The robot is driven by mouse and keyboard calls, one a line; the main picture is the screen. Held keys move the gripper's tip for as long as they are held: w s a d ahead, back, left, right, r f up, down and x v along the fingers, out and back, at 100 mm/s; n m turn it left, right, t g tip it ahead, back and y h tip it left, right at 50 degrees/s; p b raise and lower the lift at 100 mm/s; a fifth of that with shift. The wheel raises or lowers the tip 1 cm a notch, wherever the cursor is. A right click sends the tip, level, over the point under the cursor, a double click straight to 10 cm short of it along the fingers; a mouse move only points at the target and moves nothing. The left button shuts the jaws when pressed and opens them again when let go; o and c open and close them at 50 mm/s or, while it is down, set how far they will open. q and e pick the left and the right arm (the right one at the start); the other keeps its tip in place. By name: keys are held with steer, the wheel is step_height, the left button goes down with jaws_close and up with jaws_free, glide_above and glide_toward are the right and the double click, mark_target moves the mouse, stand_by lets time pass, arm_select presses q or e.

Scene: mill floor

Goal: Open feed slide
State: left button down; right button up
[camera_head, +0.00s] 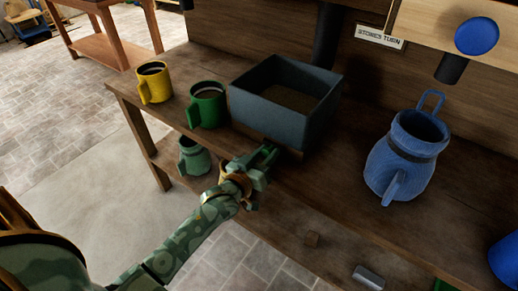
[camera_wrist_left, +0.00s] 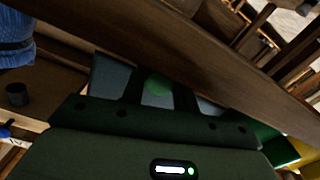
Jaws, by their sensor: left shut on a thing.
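My left gripper (camera_head: 264,160) reaches in from the lower left, to the front lower edge of a grey box (camera_head: 262,112) on the wooden bench. In the left wrist view its fingers (camera_wrist_left: 160,88) are shut on a small green round thing (camera_wrist_left: 158,85), with a grey-blue surface behind it. The fingers hide most of this piece in the head view. I cannot clearly make out the feed slide; a thin brown strip (camera_head: 288,152) shows under the box's front edge. My right gripper is not in view.
A yellow mug (camera_head: 153,83) and a green mug (camera_head: 207,105) stand left of the box. A grey-green jug (camera_head: 194,158) is on the lower shelf. A blue jug (camera_head: 404,160) stands right. A sign (camera_head: 380,36) reads STONES TURN.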

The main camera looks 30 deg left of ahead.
arm_select(q)
steer(key=c, duration=1.1)
jaws_free()
steer(key=shift+o, duration=0.2)
steer(key=s+a+p, duration=0.1)
steer(key=s+p, duration=0.3)
steer(key=s, duration=1.2)
steer(key=shift+s+a, duration=0.15)
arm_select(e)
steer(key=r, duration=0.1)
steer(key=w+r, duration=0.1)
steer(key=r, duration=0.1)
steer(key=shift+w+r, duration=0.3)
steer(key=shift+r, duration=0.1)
